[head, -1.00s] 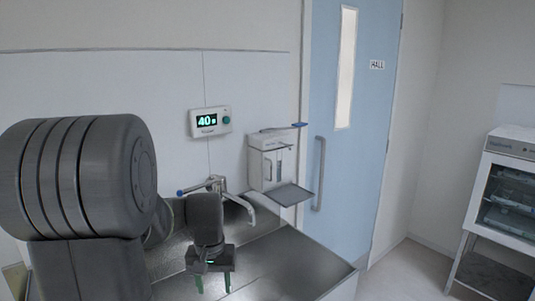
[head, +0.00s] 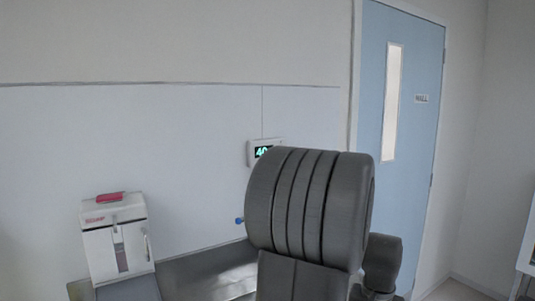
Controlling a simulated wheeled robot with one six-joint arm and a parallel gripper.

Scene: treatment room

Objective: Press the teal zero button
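The white wall timer (head: 253,146) is near the middle of the head view, mounted on the pale wall panel. Only its left part shows, with the start of a lit green readout that begins with a 4. The teal button is hidden behind the arm in this view. My gripper is not in view.
A metal counter (head: 205,272) runs along the wall. A blue-ended tap lever (head: 239,220) shows left of my arm. A blue door (head: 407,150) is at the right.

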